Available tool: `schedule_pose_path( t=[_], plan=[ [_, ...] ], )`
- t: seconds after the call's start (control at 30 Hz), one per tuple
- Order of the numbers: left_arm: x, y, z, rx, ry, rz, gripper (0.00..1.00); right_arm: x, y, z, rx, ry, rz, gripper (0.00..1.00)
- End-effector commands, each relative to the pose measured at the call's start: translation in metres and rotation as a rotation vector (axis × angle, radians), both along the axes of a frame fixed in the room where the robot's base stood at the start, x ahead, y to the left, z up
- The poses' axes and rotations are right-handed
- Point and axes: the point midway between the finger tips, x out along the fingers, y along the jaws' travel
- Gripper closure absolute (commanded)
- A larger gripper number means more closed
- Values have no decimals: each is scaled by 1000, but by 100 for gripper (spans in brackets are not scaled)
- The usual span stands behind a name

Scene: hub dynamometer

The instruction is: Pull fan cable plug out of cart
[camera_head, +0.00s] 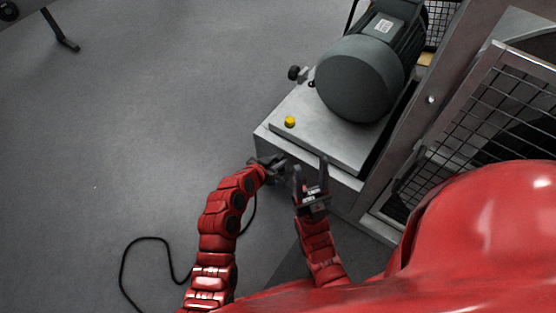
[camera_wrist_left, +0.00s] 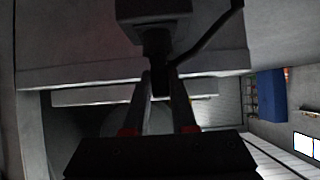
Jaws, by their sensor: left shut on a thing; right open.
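The cart (camera_head: 310,137) is a grey metal box with a large dark motor (camera_head: 358,80) on top. My left gripper (camera_head: 272,165) is at the cart's near side, below its top edge. In the left wrist view its fingers (camera_wrist_left: 160,88) are shut on the small dark plug (camera_wrist_left: 160,80). A dark block (camera_wrist_left: 155,12) sits just above the plug; I cannot tell whether the plug is seated in it. The black fan cable (camera_wrist_left: 215,38) runs up to the right from the plug. My right gripper (camera_head: 311,178) is open and empty beside the left, with fingers toward the cart.
The black cable (camera_head: 150,238) loops on the grey floor left of my left arm. A mesh guard (camera_head: 470,125) stands on the right.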

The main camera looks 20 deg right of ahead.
Motion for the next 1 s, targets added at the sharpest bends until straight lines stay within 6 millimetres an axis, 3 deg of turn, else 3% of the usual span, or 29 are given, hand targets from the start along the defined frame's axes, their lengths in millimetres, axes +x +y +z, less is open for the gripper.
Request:
schedule_pose_path(
  t=[1.0],
  plan=[
    [0,0,12,0,-1,1,100,0,0,5,0,0,0,50]
  ],
)
